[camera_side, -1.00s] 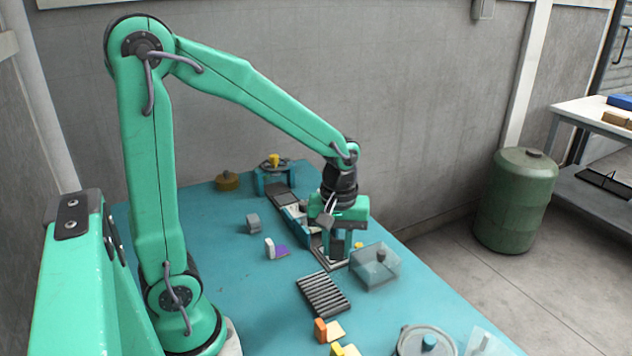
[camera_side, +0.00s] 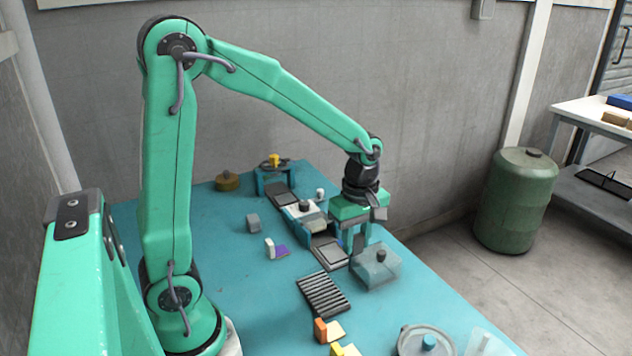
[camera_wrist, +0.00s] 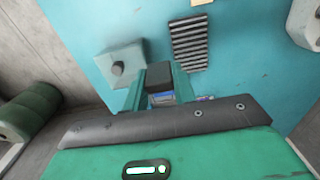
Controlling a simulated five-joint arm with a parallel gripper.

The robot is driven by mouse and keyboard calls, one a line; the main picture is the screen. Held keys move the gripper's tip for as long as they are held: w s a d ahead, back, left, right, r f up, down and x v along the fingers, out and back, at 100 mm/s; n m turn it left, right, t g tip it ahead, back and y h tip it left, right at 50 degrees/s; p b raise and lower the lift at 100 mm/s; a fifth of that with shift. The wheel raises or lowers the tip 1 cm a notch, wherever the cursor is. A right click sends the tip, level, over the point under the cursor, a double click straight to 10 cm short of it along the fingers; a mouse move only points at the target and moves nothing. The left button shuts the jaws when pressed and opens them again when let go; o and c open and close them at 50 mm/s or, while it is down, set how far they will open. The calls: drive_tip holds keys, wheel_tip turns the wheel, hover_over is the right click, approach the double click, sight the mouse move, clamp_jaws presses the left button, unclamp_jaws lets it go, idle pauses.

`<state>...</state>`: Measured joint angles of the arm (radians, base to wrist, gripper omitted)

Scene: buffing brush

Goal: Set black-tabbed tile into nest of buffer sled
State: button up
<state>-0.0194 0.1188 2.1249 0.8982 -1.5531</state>
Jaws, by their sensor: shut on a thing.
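My gripper (camera_side: 357,246) is at the right side of the rail, near the clear box. In the wrist view my gripper (camera_wrist: 158,76) is shut on a dark block (camera_wrist: 160,84), which looks like the black tab of the tile. A bit of blue (camera_wrist: 162,98) shows just below it, perhaps the tile's plate. Most of the tile is hidden by the fingers. The buffer sled (camera_side: 303,209) appears as a pale piece between teal sides on the rail, left of my gripper. I cannot make out its nest clearly.
A clear lidded box (camera_side: 376,268) stands close in front of my gripper. A ribbed rack (camera_side: 323,294) lies nearer. A white-and-purple tile (camera_side: 277,250), an orange-tabbed tile (camera_side: 326,330) and a grey block (camera_side: 253,222) stand on the teal table. A teal stand (camera_side: 274,177) is at the back.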

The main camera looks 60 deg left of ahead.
hover_over(337, 257)
wheel_tip(337, 257, down, 7)
drive_tip(key=shift+a+r, duration=0.1)
drive_tip(key=shift+f, duration=2.05)
drive_tip(key=shift+f, duration=0.1)
drive_tip(key=o, duration=0.9)
drive_tip(key=shift+o, duration=0.2)
wheel_tip(337, 257, up, 12)
